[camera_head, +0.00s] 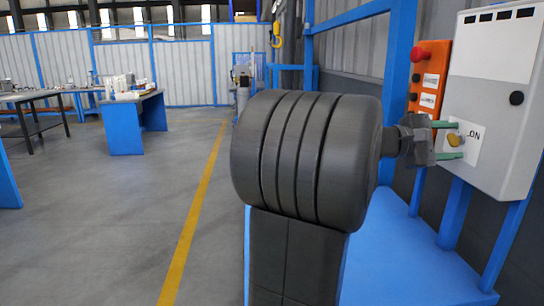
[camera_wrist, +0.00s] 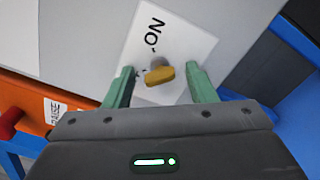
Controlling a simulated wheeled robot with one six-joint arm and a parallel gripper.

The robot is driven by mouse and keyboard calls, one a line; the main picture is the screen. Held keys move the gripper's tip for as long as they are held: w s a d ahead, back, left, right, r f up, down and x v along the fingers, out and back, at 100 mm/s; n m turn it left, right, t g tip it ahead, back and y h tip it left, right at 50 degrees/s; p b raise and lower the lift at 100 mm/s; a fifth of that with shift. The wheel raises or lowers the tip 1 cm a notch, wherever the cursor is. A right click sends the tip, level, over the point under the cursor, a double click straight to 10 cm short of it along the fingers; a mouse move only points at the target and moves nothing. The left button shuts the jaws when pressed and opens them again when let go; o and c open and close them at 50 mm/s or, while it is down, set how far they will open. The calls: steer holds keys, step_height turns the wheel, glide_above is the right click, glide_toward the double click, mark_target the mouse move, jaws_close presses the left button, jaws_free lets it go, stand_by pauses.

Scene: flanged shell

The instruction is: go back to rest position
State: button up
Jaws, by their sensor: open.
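My gripper (camera_head: 450,140) is at the front of a grey control box (camera_head: 490,110) at the right of the head view. Its two green fingers are apart, one on each side of a small yellow knob (camera_head: 454,140). In the wrist view my gripper (camera_wrist: 162,88) is open around the yellow knob (camera_wrist: 165,76), with gaps on both sides. The knob sits on a white label (camera_wrist: 178,38) marked ON. It is turned at a slant to the ON mark. My dark arm hides part of the blue stand behind it.
An orange panel (camera_head: 428,85) with a red button (camera_head: 420,53) stands left of the box. Blue posts (camera_head: 400,60) rise close to my arm, and a blue surface (camera_head: 410,250) lies below. The floor (camera_head: 130,220) at left is open, with blue tables (camera_head: 125,125) farther back.

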steer(key=m+b, duration=0.1)
steer(key=m, duration=0.2)
steer(key=shift+m, duration=0.4)
steer(key=m, duration=0.3)
steer(key=shift+b, duration=0.3)
steer(key=m, duration=0.4)
steer(key=shift+r, duration=0.15)
steer(key=shift+m+p, duration=0.85)
steer(key=shift+m, duration=1.05)
